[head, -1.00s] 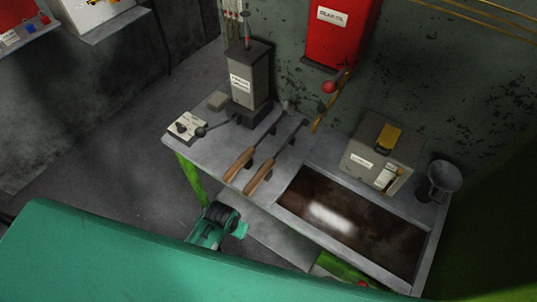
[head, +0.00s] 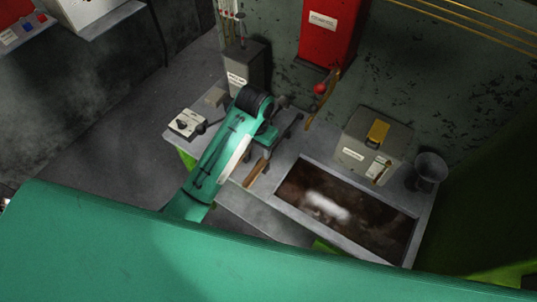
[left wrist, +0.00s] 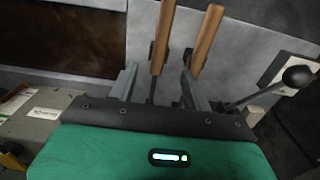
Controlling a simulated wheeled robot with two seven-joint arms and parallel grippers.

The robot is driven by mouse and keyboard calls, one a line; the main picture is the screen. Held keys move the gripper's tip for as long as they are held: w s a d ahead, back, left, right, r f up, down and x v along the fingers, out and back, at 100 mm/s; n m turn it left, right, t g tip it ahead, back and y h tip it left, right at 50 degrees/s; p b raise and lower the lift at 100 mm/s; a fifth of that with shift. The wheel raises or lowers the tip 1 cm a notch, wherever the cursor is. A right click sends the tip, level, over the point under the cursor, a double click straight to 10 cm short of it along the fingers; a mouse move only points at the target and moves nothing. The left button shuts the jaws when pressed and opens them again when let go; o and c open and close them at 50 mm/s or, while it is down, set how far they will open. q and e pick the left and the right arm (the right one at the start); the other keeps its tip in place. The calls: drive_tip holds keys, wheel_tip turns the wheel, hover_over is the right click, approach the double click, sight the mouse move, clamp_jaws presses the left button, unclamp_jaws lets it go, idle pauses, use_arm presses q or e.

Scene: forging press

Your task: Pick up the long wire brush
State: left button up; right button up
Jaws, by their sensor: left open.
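Two wooden-handled tools lie side by side on the grey bench. The longer, which I take for the long wire brush, shows its wooden handle (head: 256,173) beside my forearm in the head view, and its handle (left wrist: 162,36) left of centre in the left wrist view. The second handle (left wrist: 208,40) is just right of it; my arm hides it in the head view. My left gripper (left wrist: 160,86) is open above the tools, the longer one's shaft showing between its fingers. Contact cannot be told. Brush ends are hidden. My right gripper is out of view.
A sunken dark trough (head: 300,208) lies to the right, with a grey box (head: 352,135) and a cup (head: 431,168) behind it. A grey upright box (head: 240,68) and a switch box with lever (head: 186,123) stand left. A red-knobbed lever (head: 320,89) rises behind.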

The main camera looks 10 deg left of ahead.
sight(258, 168)
use_arm(q)
wheel_tip(258, 168, down, 8)
drive_tip(key=shift+f+p, duration=0.1)
drive_tip(key=shift+p, duration=0.4)
drive_tip(key=f+p, duration=0.1)
drive_tip(key=f, duration=0.1)
drive_tip(key=f+p, duration=0.1)
drive_tip(key=f, duration=0.1)
drive_tip(key=shift+s+a+f+p, duration=0.15)
drive_tip(key=shift+s+f+p, duration=0.05)
drive_tip(key=shift+p, duration=0.1)
drive_tip(key=shift+f, duration=0.5)
drive_tip(key=shift+w, duration=0.1)
clamp_jaws()
